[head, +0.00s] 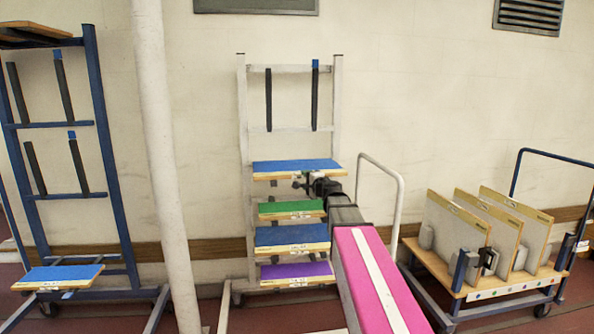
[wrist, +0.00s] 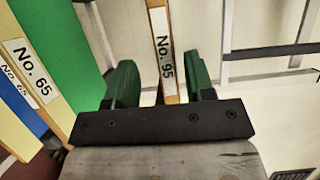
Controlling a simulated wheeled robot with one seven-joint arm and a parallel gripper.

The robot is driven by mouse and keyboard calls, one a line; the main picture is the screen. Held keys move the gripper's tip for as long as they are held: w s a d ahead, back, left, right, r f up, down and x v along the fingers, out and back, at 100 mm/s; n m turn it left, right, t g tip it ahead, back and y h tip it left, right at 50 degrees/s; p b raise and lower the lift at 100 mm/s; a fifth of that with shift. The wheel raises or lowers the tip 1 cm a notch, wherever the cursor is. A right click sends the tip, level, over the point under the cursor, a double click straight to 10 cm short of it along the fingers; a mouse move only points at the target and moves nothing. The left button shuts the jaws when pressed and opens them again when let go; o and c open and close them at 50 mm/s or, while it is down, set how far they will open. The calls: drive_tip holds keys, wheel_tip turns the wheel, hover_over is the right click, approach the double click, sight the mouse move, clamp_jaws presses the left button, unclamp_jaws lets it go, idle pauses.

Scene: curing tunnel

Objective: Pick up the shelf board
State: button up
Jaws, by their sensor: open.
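A blue-topped shelf board (head: 297,165) with a wooden front edge lies at the top of the board stack on the pale middle rack (head: 243,110). My gripper (head: 304,182) is at its front edge, partly hidden by my arm. In the wrist view, a wooden board edge labelled No. 95 (wrist: 163,50) stands between the two green fingers (wrist: 160,80), with a gap on each side. My gripper is open and holds nothing. Below are a green board (head: 291,207), labelled No. 65 in the wrist view (wrist: 50,40), another blue board (head: 280,236) and a purple board (head: 290,271).
A white pole (head: 165,150) stands left of the rack. A dark blue rack (head: 100,120) with a blue board is farther left. A cart (head: 520,283) with several upright panels stands at right. A white rail (head: 398,205) rises beside my arm.

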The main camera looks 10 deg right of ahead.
drive_tip(key=x, duration=0.5)
drive_tip(key=shift+s+a+r, duration=0.1)
drive_tip(key=shift+r, duration=0.2)
clamp_jaws()
drive_tip(key=shift+r, duration=0.15)
drive_tip(key=shift+r, duration=0.25)
wheel_tip(320, 180, up, 3)
drive_tip(key=shift+r, duration=0.1)
drive_tip(key=s+a+r, duration=0.2)
drive_tip(key=s+r, duration=0.5)
drive_tip(key=s, duration=0.4)
drive_tip(key=shift+s, duration=0.3)
drive_tip(key=shift+w, duration=0.1)
